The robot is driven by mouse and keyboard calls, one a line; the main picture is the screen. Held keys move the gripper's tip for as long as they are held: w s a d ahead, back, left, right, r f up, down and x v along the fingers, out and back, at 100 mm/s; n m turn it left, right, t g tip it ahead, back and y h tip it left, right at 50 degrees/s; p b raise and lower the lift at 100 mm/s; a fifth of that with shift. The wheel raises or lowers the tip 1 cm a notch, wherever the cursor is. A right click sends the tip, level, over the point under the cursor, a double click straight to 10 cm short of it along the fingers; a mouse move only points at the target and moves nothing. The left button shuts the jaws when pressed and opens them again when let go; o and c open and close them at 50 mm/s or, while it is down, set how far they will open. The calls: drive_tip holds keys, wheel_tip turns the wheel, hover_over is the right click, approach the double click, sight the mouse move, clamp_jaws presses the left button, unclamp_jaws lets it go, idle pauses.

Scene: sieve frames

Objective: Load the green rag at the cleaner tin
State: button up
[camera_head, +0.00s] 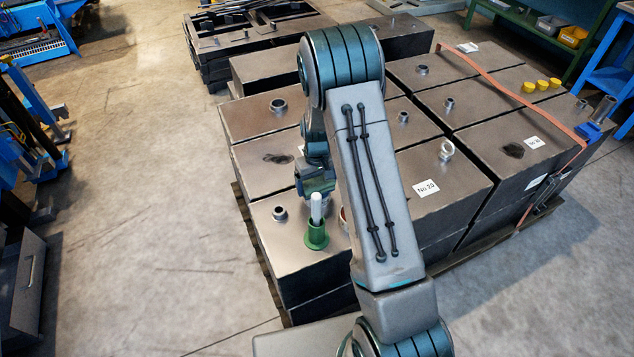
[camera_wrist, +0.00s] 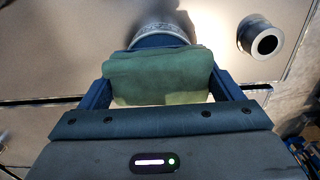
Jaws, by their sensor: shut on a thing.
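The green rag (camera_wrist: 158,78) is a folded pad between the two fingers of my gripper (camera_wrist: 160,82) in the wrist view. The fingers press on its left and right ends. A round, grey-rimmed thing (camera_wrist: 160,36) shows just beyond the rag; it may be the cleaner tin, but the rag hides its near side. I cannot tell whether the rag touches it. In the head view my gripper (camera_head: 316,184) is low over the front left metal block, and the rag cannot be made out there.
Short metal necks, one in the wrist view (camera_wrist: 262,40), rise from the blocks. Yellow caps (camera_head: 541,85) and an orange strap (camera_head: 510,90) are at right. Open floor lies left.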

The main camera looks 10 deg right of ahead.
idle(0.3)
drive_tip(key=shift+r+p, duration=1.95)
drive_tip(key=shift+r, duration=1.5)
drive_tip(key=shift+r, duration=0.25)
wheel_tip(320, 180, up, 14)
drive_tip(key=p, duration=0.5)
drive_tip(key=m+b, duration=0.2)
drive_tip(key=b, duration=0.3)
approach(317, 180)
drive_tip(key=s+f, duration=0.3)
drive_tip(key=s, duration=0.3)
drive_tip(key=shift+s+f, duration=0.25)
drive_tip(key=shift+s, duration=0.15)
